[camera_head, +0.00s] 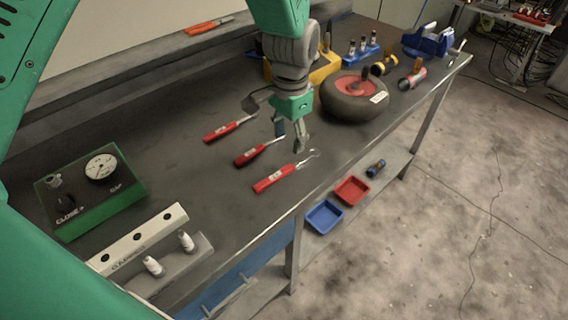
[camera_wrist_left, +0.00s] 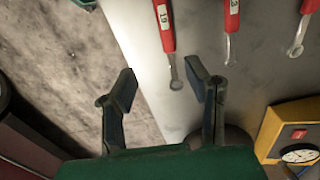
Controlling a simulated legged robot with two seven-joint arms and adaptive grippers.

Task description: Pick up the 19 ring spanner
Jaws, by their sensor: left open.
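Three red-handled ring spanners lie apart on the dark bench top. The front one (camera_head: 285,177) is nearest the bench's front edge. In the left wrist view it is the leftmost spanner (camera_wrist_left: 166,32), and its small label looks like 19, though this is hard to read. Its metal ring end lies between the finger lines in that view. The middle spanner (camera_head: 258,151) and the back spanner (camera_head: 229,129) lie behind it. My left gripper (camera_head: 291,138) is open and empty, above the bench near the spanners' ring ends. It also shows in the left wrist view (camera_wrist_left: 161,82).
A wheel (camera_head: 350,96) stands right of the gripper, with a yellow box (camera_head: 322,68) behind. Blue (camera_head: 324,216) and red (camera_head: 352,190) trays sit on the lower shelf.

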